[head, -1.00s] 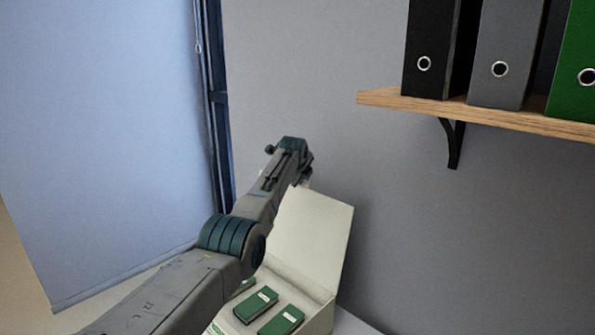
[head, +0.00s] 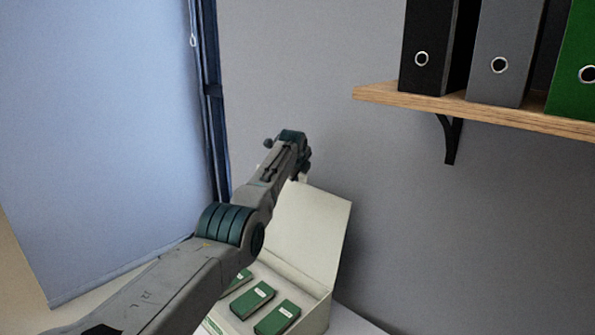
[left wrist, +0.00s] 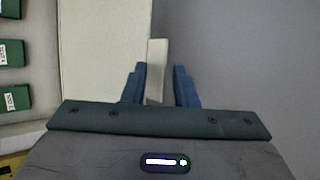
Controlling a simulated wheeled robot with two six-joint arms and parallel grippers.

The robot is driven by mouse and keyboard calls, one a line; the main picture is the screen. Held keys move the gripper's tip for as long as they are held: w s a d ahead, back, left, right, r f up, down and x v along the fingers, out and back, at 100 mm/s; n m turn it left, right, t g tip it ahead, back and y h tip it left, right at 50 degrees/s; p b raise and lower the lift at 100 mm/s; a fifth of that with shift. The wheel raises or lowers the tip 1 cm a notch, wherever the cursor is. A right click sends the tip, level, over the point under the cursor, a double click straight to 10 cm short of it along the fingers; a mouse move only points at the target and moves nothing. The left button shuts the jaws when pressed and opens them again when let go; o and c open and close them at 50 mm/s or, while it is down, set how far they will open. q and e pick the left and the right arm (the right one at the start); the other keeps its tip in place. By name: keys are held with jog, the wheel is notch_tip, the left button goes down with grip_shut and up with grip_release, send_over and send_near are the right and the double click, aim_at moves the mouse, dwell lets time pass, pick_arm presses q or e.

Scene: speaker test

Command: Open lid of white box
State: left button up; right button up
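The white box (head: 318,317) stands open on the white surface at the bottom of the head view. Its lid (head: 312,230) is raised and leans back, and its inner face shows. The lid also shows in the left wrist view (left wrist: 105,60). My left gripper (left wrist: 160,68) is at the lid's upper edge. Its two blue fingers are apart, with a pale strip (left wrist: 157,60) between them, which seems to be part of the lid. A gap shows between the strip and the right finger. In the head view my left arm covers part of the box and lid. My right gripper is not in view.
Several green boxes (head: 252,299) lie inside the white box. A grey wall stands close behind the lid. A wooden shelf (head: 470,108) with black, grey and green binders is at upper right. A blue blind (head: 100,130) hangs at left.

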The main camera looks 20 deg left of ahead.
pick_arm(q)
jog(key=b+v, duration=0.6)
jog(key=v, duration=0.4)
jog(key=shift+s+r, duration=0.25)
jog(key=shift+s, duration=0.05)
jog(key=shift+d+f, duration=0.1)
